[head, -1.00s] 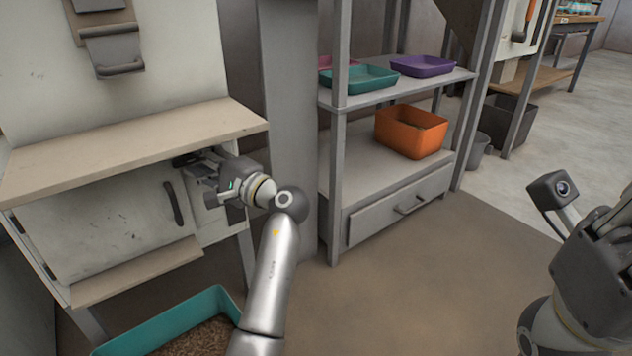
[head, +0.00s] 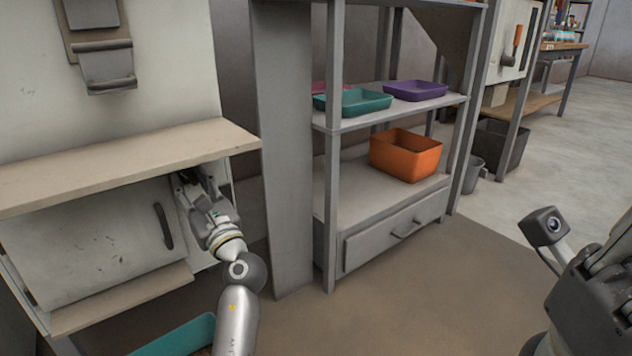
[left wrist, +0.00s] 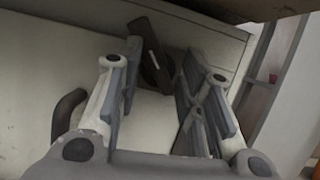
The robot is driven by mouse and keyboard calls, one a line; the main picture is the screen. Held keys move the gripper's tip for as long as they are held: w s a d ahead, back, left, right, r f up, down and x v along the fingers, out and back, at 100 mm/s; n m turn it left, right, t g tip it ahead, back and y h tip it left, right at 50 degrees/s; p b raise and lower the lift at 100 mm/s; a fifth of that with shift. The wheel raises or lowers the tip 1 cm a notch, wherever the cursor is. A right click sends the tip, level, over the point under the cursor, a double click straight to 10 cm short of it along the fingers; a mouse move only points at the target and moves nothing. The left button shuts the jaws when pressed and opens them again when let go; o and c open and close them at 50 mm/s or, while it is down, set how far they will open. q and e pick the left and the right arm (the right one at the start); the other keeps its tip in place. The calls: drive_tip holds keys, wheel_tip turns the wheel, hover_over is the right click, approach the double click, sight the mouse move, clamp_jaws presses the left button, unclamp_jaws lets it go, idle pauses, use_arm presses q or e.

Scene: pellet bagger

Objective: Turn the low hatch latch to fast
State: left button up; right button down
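The low hatch (head: 95,245) is a pale, worn door under the wooden ledge, with a dark curved handle (head: 163,226) on its right side. The handle also shows at the left of the left wrist view (left wrist: 68,112). The latch (left wrist: 150,48) is a dark bar on a round pivot, tilted, its upper end leaning left. My left gripper (left wrist: 163,75) is open, with its fingers on either side of the bar; I cannot tell whether they touch it. In the head view my left gripper (head: 196,184) largely hides the latch. My right gripper (head: 590,295) is partly cut off at the right edge.
The wooden ledge (head: 120,150) juts out just above my left gripper. A teal bin (head: 175,338) is on the floor below the hatch. A grey post (head: 285,150) and a shelf unit with trays and an orange bin (head: 405,158) stand to the right. Floor in front is clear.

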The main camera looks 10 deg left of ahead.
use_arm(q)
drive_tip(key=shift+r+m+t+h, duration=0.1)
drive_tip(key=shift+m+t+h, duration=0.3)
drive_tip(key=shift+m, duration=0.5)
drive_tip(key=p+v, duration=0.4)
drive_tip(key=v, duration=0.6)
drive_tip(key=w+d+r+n+t+h+p, duration=0.15)
drive_tip(key=d+t+h+p, duration=0.35)
drive_tip(key=d+h, duration=0.55)
drive_tip(key=s+d+r+n+t+h+p, duration=0.3)
drive_tip(key=s+d+r+h, duration=0.6)
drive_tip(key=h, duration=0.7)
wheel_tip(320, 180, up, 3)
drive_tip(key=shift+d+r+n+t, duration=0.1)
drive_tip(key=shift+d+n+t, duration=0.4)
drive_tip(key=shift+d, duration=0.45)
drive_tip(key=shift+s, duration=0.1)
